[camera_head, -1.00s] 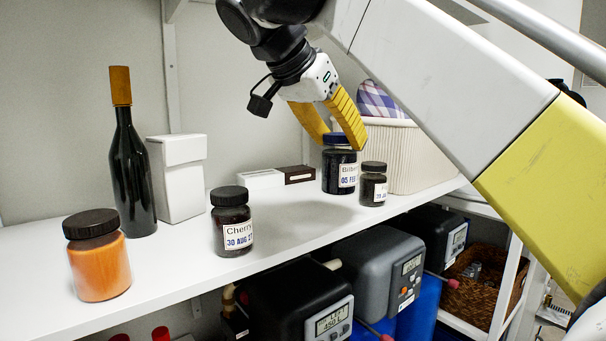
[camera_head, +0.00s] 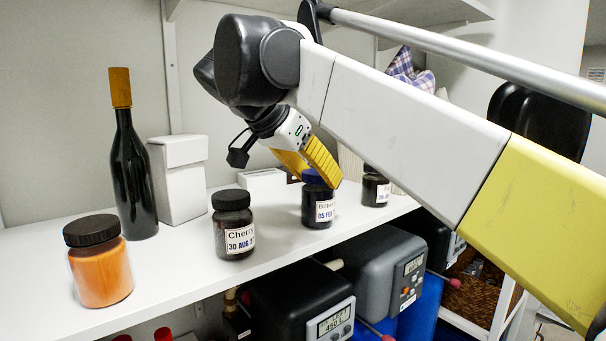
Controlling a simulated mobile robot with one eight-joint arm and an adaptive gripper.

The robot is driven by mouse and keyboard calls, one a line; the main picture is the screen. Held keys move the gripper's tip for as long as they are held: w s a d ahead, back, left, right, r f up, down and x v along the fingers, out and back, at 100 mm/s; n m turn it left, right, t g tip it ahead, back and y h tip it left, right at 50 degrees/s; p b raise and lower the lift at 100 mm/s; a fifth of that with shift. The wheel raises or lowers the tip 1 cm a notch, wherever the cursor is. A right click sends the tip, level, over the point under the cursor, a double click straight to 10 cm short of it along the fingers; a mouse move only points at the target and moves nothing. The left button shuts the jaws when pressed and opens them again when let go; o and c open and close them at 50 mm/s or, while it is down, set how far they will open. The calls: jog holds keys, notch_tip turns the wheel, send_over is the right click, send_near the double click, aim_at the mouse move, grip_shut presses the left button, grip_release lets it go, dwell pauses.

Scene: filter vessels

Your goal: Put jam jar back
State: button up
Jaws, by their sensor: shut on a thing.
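My gripper (camera_head: 306,172) has its yellow fingers shut around the blue lid of a dark jam jar (camera_head: 317,209) labelled "Bilberry" in part, with "05 FEB" below. This jar is upright at the shelf, between the Cherry jar and a smaller dark jar; I cannot tell whether its base touches the shelf. The Cherry jar (camera_head: 233,226) with a black lid stands to its left. The smaller dark jar (camera_head: 375,188) stands to its right, its top partly hidden by my arm. An orange jar (camera_head: 101,268) with a black lid stands at the far left.
The white shelf (camera_head: 180,262) holds a dark bottle (camera_head: 131,175) with a cork-coloured top, a white canister (camera_head: 179,180) and a small white box (camera_head: 262,179) at the back. Grey and black pump units (camera_head: 368,270) sit below the shelf.

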jog(key=o, duration=1.4)
jog(key=shift+w, duration=0.1)
jog(key=v, duration=1.2)
jog(key=shift+b, duration=0.4)
